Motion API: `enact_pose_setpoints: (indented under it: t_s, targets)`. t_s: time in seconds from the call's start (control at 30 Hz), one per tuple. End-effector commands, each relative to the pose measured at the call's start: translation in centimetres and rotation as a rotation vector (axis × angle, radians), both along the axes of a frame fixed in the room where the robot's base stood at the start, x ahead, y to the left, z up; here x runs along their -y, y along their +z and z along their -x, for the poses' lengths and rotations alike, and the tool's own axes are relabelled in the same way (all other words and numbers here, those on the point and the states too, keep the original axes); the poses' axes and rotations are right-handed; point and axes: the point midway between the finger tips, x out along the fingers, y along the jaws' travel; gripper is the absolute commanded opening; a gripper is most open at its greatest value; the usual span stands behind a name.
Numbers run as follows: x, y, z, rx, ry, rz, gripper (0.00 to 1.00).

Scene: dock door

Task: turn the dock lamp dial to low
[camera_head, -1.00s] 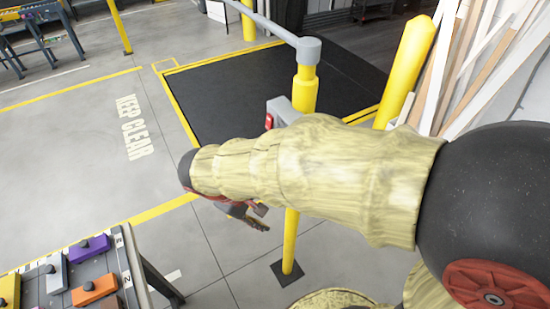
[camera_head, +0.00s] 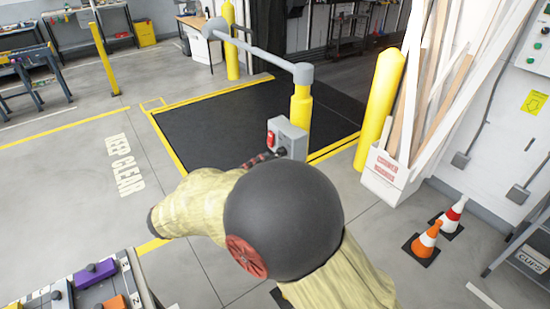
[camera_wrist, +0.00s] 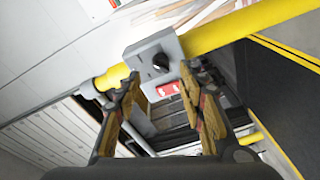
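A grey control box (camera_head: 292,137) is fixed to the yellow post of the dock barrier. In the wrist view, the box (camera_wrist: 142,50) has a round black dial (camera_wrist: 160,62) on its face and a red part (camera_wrist: 168,89) beside it. I cannot read the dial's setting. My gripper (camera_wrist: 161,78) is open and empty, its two fingers apart, with the box in view ahead between and beyond the tips.
A grey barrier arm (camera_head: 255,48) runs from the post over a black dock mat (camera_head: 225,115). A yellow bollard (camera_head: 380,105) and a white bin of timber (camera_head: 390,175) stand right. Traffic cones (camera_head: 424,243) are farther right. A rack with coloured blocks (camera_head: 95,274) is lower left.

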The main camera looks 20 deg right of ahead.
Motion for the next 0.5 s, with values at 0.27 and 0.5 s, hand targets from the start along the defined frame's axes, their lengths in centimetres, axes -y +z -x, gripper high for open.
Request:
enact_pose_setpoints:
  t_s: [0.27,0.5]
  targets:
    - [4.0,-0.2,-1.8,-0.003,-0.003,0.000,0.40]
    - [5.3,-0.1,-2.5,-0.004,0.000,-0.001,0.40]
